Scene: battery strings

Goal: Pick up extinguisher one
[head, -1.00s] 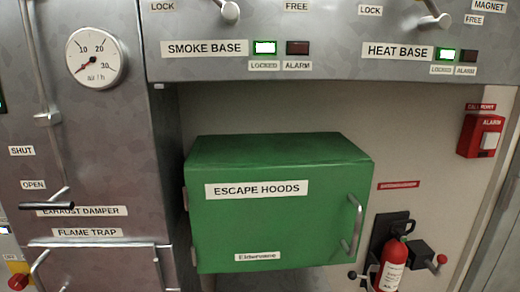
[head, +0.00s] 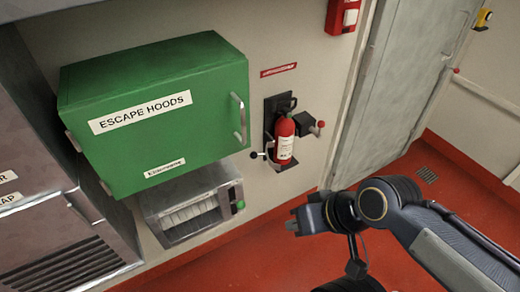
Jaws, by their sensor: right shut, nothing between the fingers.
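A red extinguisher (head: 283,140) with a white label and a black top stands upright in a dark wall bracket (head: 270,109), right of the green cabinet. No number can be read on it. My right gripper (head: 289,227) is shut and empty. In the picture it is below the extinguisher and apart from it, over the red floor. My left gripper is not in view.
The green escape hoods cabinet (head: 160,122) is at left, with a grey vented box (head: 190,208) below it. Small black-ball and red-ball levers flank the extinguisher. A red alarm box (head: 342,15) is above. A grey door (head: 400,85) stands at right. The red floor (head: 270,262) looks clear.

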